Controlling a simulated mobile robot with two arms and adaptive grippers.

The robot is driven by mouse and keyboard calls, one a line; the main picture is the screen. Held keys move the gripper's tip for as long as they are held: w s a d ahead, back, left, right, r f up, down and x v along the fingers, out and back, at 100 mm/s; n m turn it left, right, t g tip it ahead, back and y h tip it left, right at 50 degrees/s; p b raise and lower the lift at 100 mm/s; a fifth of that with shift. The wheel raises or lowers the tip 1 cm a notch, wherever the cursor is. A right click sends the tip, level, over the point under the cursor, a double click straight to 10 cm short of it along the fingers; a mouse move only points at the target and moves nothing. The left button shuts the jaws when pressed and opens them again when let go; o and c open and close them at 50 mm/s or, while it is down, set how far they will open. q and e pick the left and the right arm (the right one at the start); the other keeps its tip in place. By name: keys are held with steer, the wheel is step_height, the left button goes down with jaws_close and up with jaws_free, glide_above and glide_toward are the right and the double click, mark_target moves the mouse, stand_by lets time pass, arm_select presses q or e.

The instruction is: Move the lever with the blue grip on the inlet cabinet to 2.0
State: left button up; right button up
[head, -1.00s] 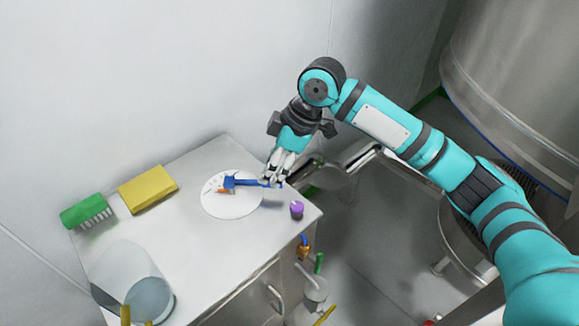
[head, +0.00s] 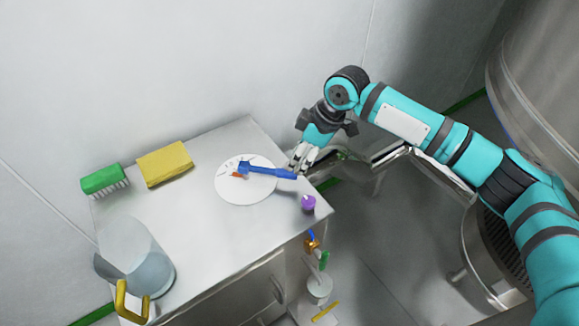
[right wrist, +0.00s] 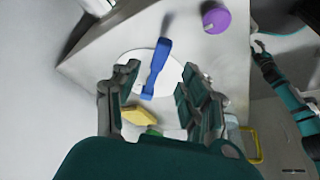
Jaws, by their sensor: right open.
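The lever with the blue grip (head: 270,171) lies over a round white dial (head: 240,197) on the top of the inlet cabinet (head: 215,240). Its grip points right in the head view. A small orange mark (head: 238,175) shows by its hub; the scale figures are too small to read. My right gripper (head: 299,163) is close to the grip's free end. In the right wrist view its open fingers (right wrist: 160,95) stand either side of the blue lever (right wrist: 160,65); contact cannot be told. A teal arm at that view's right is probably my left; its jaws are unclear.
A purple knob (head: 308,203) stands near the cabinet corner, close to the grip. A green brush (head: 104,179), yellow sponge (head: 165,164) and clear jug (head: 135,255) are to the left. A metal pipe (head: 405,160) runs behind my right gripper.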

mark_target(289, 172)
steer(key=x, duration=0.6)
jaws_close()
stand_by(0.4)
